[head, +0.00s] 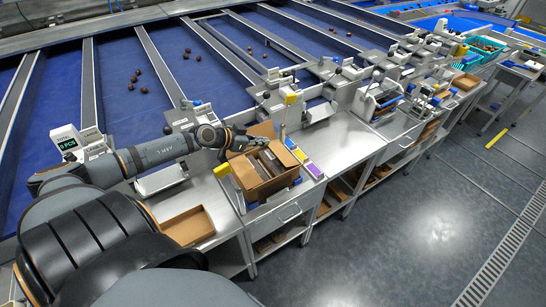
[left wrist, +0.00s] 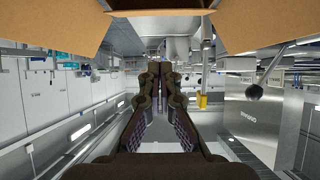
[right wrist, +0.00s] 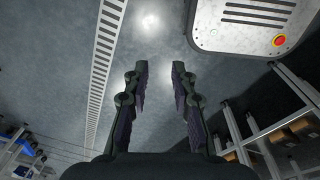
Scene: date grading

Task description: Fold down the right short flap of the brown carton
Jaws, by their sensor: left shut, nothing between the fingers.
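The brown carton (head: 262,190) stands open on the steel bench in the head view, with packed brown contents inside. A flap (head: 262,130) stands up at its far side. Which flap is the right short one is hard to tell. My left gripper (head: 226,140) is at the carton's far left top edge, beside the raised flap; contact cannot be made out. In the left wrist view, its fingers (left wrist: 159,68) are together and empty, with brown cardboard (left wrist: 62,22) at the top left and more (left wrist: 265,22) at the top right. My right gripper (right wrist: 160,68) is open and empty above the floor.
An empty brown tray (head: 188,227) lies on the bench left of the carton. Yellow, white and purple blocks (head: 302,157) stand close to its right. A display scale (head: 68,142) is by my left arm. Dates lie on the blue belts behind.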

